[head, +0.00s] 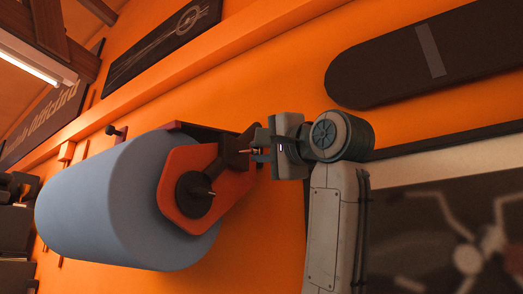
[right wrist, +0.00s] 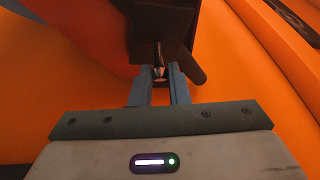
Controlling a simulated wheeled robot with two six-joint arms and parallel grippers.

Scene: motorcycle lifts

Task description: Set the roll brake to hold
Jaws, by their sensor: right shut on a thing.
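A large blue roll (head: 110,200) hangs on a wall holder in the head view, with a red-orange end plate (head: 178,165) facing me. A dark brake lever (head: 220,172) runs from a round hub on the plate up and right to a blocky end. My right gripper (head: 260,150) reaches in from the right and is shut on that end. In the right wrist view, the gripper fingers (right wrist: 158,88) meet the dark lever end (right wrist: 165,30), and a small metal tip shows between them. The exact grip is partly hidden. My left gripper is out of view.
The orange wall (head: 270,230) is close behind the holder. A dark rounded board (head: 400,70) hangs above right, and a framed motorcycle picture (head: 450,235) is at lower right. A dark knob (head: 112,130) sticks out above the roll.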

